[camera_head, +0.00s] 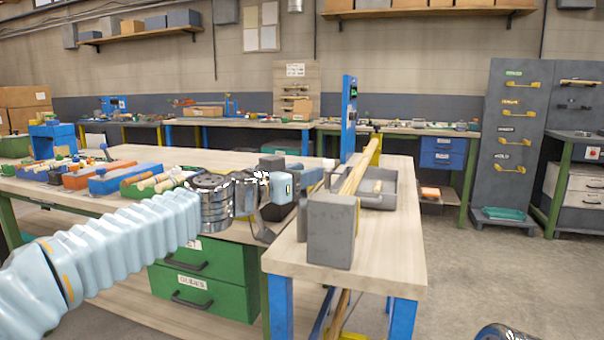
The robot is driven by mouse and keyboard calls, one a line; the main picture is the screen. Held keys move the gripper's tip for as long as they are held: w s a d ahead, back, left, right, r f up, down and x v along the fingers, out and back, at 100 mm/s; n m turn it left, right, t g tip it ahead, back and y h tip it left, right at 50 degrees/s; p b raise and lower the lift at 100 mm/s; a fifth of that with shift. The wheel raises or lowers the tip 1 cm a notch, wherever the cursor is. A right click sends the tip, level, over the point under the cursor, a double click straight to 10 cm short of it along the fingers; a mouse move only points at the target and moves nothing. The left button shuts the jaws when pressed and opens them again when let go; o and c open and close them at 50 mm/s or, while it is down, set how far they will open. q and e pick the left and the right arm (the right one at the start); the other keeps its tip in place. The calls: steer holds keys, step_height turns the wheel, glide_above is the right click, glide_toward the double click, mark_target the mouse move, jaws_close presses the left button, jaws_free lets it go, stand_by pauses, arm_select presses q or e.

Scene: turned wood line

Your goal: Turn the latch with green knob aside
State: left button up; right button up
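I cannot make out a latch with a green knob for certain. A tall blue upright panel (348,120) stands at the back of the near right bench, seen nearly edge-on. A small green spot (353,90) shows high on it, too small to identify. My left gripper (277,205) is over the left side of that bench, short of the panel and lower than the green spot. Its fingers are seen side-on and partly hidden, so their opening is unclear.
A grey block (332,230) stands at the near bench's front, with long wooden strips (355,175) behind it and a grey tray (378,198) beside them. Green drawers (205,284) sit below at left. Coloured bins (120,178) line the left bench. Floor at right is open.

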arm_select(q)
jaws_close()
steer(key=shift+f+m+g+h+b, duration=0.15)
steer(key=shift+m+g+h+b, duration=0.95)
steer(key=shift+g+h, duration=0.15)
steer(key=shift+w+m+g+h, duration=0.1)
steer(key=shift+m+g+h, duration=0.25)
steer(key=shift+m+g, duration=0.25)
steer(key=shift+r+m+g+h, duration=0.2)
steer(key=shift+m+g+h, duration=0.4)
steer(key=shift+g, duration=0.45)
steer(key=shift+o, duration=2.4)
jaws_free()
